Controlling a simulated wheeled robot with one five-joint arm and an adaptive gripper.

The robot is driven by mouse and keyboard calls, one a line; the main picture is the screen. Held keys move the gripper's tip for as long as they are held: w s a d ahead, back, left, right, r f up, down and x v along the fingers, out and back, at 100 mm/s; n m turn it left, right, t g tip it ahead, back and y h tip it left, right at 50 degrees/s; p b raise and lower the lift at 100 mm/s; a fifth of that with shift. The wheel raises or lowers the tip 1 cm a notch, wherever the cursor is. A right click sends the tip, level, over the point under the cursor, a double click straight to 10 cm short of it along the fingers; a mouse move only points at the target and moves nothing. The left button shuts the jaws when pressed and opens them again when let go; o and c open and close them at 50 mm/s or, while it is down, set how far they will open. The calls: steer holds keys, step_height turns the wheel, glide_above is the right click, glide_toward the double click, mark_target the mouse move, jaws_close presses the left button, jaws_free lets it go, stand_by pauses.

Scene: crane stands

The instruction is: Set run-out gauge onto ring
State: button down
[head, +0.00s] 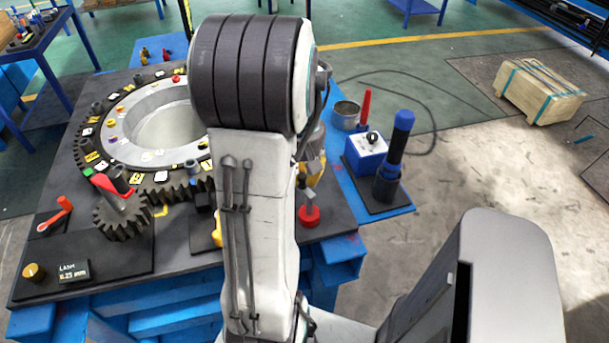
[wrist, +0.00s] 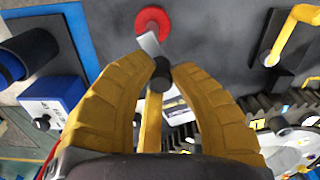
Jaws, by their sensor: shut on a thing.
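The run-out gauge (head: 309,214) has a round red base and a grey stem. It is at the dark plate's right side, partly behind my arm. In the wrist view, its red disc (wrist: 153,20) and grey stem lead to a black knob between my fingertips. My yellow gripper (wrist: 160,76) is shut on the gauge at this knob; it shows partly in the head view (head: 316,172). I cannot tell whether the base touches the plate. The ring (head: 120,139), grey with a toothed dark rim, lies left of my gripper, partly hidden by my arm. Its edge shows in the wrist view (wrist: 290,140).
A blue-and-white box (head: 366,150), a black cylinder with a blue top (head: 394,155) and a metal cup (head: 346,115) stand at the right. A small gear (head: 122,217), red lever (head: 56,215) and display (head: 74,272) are at front left. Several coloured tags lie around the ring.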

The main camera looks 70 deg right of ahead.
steer(key=shift+w+a+f+n, duration=0.1)
steer(key=shift+a+n, duration=0.15)
steer(key=shift+n, duration=0.65)
steer(key=c, duration=1.1)
jaws_free()
step_height(320, 180, up, 12)
steer(key=shift+r, duration=0.1)
stand_by(0.4)
